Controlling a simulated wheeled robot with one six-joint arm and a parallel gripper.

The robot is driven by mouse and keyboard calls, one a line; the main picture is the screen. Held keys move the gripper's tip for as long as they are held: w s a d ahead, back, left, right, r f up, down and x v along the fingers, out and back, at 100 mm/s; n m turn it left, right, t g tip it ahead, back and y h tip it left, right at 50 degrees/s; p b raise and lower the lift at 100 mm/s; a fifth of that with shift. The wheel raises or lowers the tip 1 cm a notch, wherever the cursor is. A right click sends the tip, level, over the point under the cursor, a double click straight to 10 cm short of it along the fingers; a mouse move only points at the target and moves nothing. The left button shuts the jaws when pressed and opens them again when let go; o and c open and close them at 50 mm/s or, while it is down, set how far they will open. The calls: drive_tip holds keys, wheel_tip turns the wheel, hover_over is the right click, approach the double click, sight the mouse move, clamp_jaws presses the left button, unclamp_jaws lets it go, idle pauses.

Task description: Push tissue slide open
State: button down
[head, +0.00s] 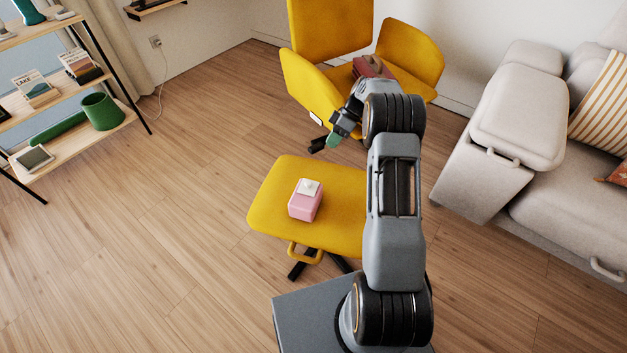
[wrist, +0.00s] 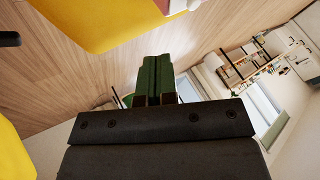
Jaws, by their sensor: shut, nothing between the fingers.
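A small pink box (head: 304,206) with a white top piece (head: 309,187) sits on the yellow ottoman (head: 270,221). It looks like the tissue box; I cannot tell from here how far its slide is open. My gripper (head: 331,143) is shut and empty, held in the air beyond the ottoman's far edge, in front of the yellow chair and apart from the box. In the wrist view the green fingers (wrist: 155,79) are together. The ottoman (wrist: 95,22) shows at the top there, with part of a pink and white thing at the frame edge.
The yellow chair (head: 318,35) behind my gripper carries a dark red object (head: 374,67). A grey sofa (head: 519,110) stands at right, and a wooden shelf (head: 62,97) at left. The wood floor (head: 150,245) between shelf and ottoman is clear.

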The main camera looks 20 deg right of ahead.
sight(308, 185)
drive_tip(key=shift+s+a+f+b, duration=0.65)
drive_tip(key=shift+s+a+f, duration=0.15)
drive_tip(key=shift+a+f, duration=0.6)
drive_tip(key=shift+s+a+f+b, duration=0.65)
drive_tip(key=shift+s+a+f, duration=0.1)
drive_tip(key=shift+a+f, duration=0.55)
drive_tip(key=shift+s+a+f+b, duration=0.65)
drive_tip(key=shift+s+a+f, duration=0.15)
drive_tip(key=shift+a+f, duration=0.6)
drive_tip(key=shift+d, duration=0.1)
